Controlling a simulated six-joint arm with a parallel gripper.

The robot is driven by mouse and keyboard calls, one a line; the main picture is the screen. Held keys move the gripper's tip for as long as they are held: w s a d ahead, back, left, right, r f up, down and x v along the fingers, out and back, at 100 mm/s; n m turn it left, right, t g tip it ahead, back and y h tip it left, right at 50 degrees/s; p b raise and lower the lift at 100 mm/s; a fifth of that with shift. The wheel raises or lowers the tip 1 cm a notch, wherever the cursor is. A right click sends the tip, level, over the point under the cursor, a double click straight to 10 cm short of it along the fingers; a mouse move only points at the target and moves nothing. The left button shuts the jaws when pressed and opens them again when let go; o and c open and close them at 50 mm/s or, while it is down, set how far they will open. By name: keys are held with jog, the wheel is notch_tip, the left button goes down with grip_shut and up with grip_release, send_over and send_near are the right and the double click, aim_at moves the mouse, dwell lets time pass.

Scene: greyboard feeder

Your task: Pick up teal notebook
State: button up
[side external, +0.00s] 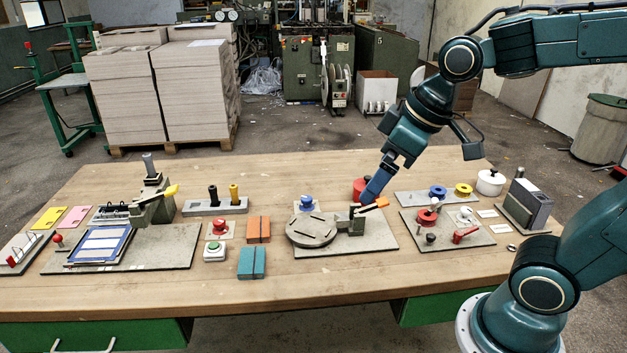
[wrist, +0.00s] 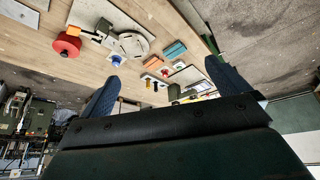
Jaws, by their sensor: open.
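The teal notebook (side external: 252,262) lies flat near the front edge of the table, left of centre, with a dark band across it. In the wrist view the teal notebook (wrist: 175,49) shows small, beyond and between my fingers. My gripper (side external: 372,190) is over the right-middle of the table, up and to the right of the notebook and well apart from it. In the wrist view my gripper (wrist: 162,72) has its two fingers wide apart with nothing held between them.
An orange notebook (side external: 258,229) lies just behind the teal one. Bare wood lies in front.

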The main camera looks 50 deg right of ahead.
jog(key=w+a+f+n+y, duration=0.1)
jog(key=w+f+n, duration=0.2)
jog(key=w+f, duration=0.5)
jog(key=w+a+f+n+g+y, duration=0.1)
jog(key=w+a+f+n, duration=0.1)
jog(key=w+f, duration=0.6)
jog(key=w, duration=0.4)
jog(key=shift+w+n+g+y, duration=0.15)
jog(key=shift+n+g+y, duration=0.15)
jog(key=shift+n, duration=0.1)
send_over(261, 259)
jog(key=s+d, duration=0.2)
jog(key=shift+a+f, duration=0.1)
jog(key=shift+f, duration=3.9)
jog(key=shift+x, duration=2.55)
jog(key=c, duration=0.9)
